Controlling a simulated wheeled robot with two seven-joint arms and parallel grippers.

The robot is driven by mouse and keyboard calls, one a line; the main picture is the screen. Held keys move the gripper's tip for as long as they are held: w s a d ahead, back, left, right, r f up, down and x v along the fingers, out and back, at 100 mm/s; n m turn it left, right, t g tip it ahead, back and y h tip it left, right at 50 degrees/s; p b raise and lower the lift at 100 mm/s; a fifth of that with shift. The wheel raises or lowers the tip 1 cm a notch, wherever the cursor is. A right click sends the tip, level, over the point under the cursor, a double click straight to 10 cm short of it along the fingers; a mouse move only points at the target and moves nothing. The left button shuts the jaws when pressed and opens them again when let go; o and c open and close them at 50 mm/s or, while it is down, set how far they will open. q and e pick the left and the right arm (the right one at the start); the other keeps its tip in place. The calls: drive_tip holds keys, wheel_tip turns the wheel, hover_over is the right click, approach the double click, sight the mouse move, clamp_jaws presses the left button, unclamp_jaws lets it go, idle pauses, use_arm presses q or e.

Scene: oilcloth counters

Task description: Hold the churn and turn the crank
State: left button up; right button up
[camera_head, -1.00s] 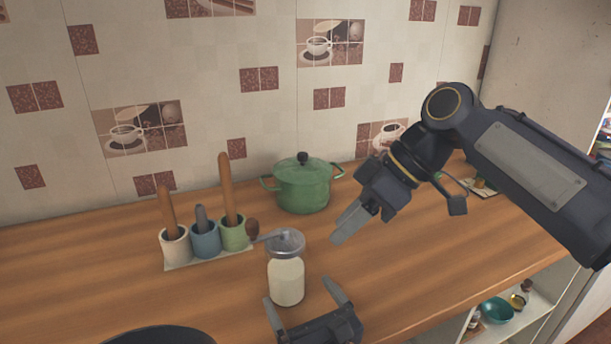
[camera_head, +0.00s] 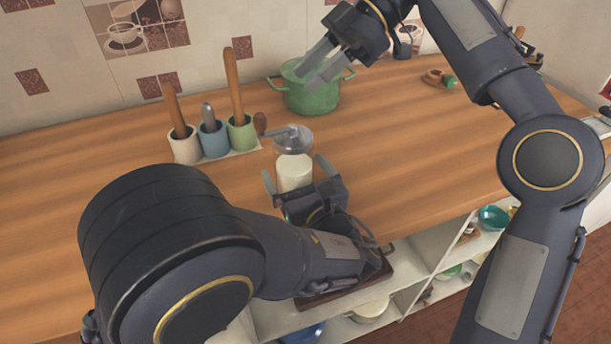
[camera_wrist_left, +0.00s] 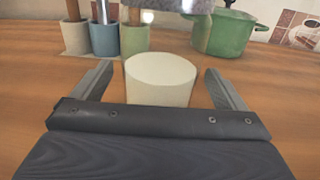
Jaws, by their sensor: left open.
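The churn is a clear jar (camera_head: 294,175) with cream-coloured contents, upright on the wooden counter. Its grey metal lid (camera_head: 293,140) carries a crank reaching left to a brown knob (camera_head: 261,124). My left gripper (camera_head: 293,172) is open, its fingers on either side of the jar. In the left wrist view, the pale contents (camera_wrist_left: 160,75) stand between the two fingers, with visible gaps at both sides. The lid is mostly cut off at the top there. My right gripper (camera_head: 306,80) is open and empty, in front of the green pot and above the churn in the picture.
A green lidded pot (camera_head: 310,98) stands behind the churn. White, blue and green cups (camera_head: 214,145) with upright handles stand on a tray at its left. Small items (camera_head: 437,77) lie at the back right. Shelves with bowls (camera_head: 492,217) are below the counter's front edge.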

use_arm(q)
drive_tip(key=shift+x, duration=0.9)
drive_tip(key=shift+c, duration=0.3)
drive_tip(key=c, duration=1.5)
use_arm(e)
drive_tip(key=shift+o, duration=0.4)
wheel_tip(320, 180, up, 3)
drive_tip(key=m+t+h, duration=0.6)
drive_tip(key=m, duration=0.5)
hover_over(262, 116)
drive_tip(key=shift+w, duration=0.15)
drive_tip(key=shift+r+m, duration=0.25)
drive_tip(key=shift+m, duration=0.05)
drive_tip(key=shift+f, duration=0.35)
wheel_tip(262, 116, down, 9)
drive_tip(key=shift+r, duration=0.1)
